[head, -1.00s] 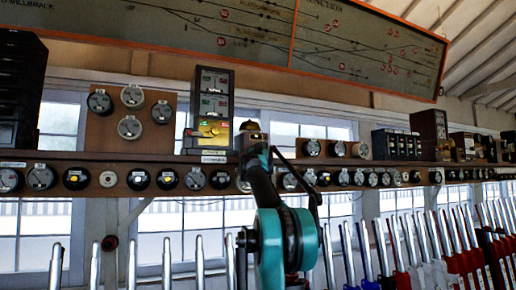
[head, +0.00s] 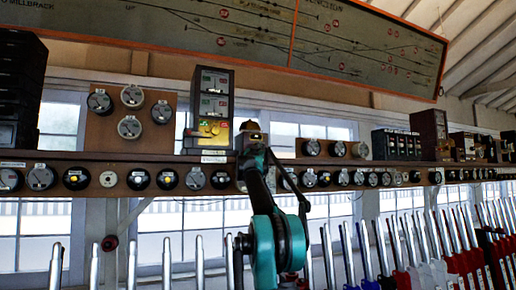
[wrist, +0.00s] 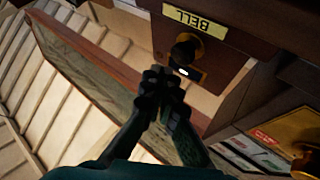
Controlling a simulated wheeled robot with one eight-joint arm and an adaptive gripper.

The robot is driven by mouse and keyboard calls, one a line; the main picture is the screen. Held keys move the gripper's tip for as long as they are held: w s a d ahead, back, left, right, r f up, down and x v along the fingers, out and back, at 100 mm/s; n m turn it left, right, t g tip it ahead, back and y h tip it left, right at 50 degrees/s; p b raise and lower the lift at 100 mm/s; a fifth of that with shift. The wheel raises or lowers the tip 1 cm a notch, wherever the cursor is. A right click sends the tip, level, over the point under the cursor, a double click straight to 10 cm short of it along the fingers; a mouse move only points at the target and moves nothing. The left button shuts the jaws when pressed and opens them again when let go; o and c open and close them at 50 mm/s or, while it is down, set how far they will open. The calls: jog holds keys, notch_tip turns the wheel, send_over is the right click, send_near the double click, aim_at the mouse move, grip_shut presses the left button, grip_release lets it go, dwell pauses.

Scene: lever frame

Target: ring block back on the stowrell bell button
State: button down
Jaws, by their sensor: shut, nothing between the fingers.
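The bell button (wrist: 187,48) is a dark round knob with a brass part behind it, on a wooden bell box (wrist: 222,62) with a yellow plate marked BELL (wrist: 194,18). My gripper (wrist: 163,80) is shut and empty, its dark fingertips just short of the knob in the wrist view; I cannot tell whether they touch. The name Stowrell is not readable.
A long shelf (head: 150,157) carries dials along its front edge. More instruments (head: 400,145) stand to the right. Below is a row of levers (head: 400,250), and above hangs a track diagram (head: 370,50). Window panes are behind.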

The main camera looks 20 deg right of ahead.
jog(key=shift+w, duration=0.1)
dwell(0.4)
jog(key=shift+w, duration=1)
jog(key=shift+s, duration=0.7)
jog(key=shift+w, duration=0.1)
dwell(1.1)
dwell(0.3)
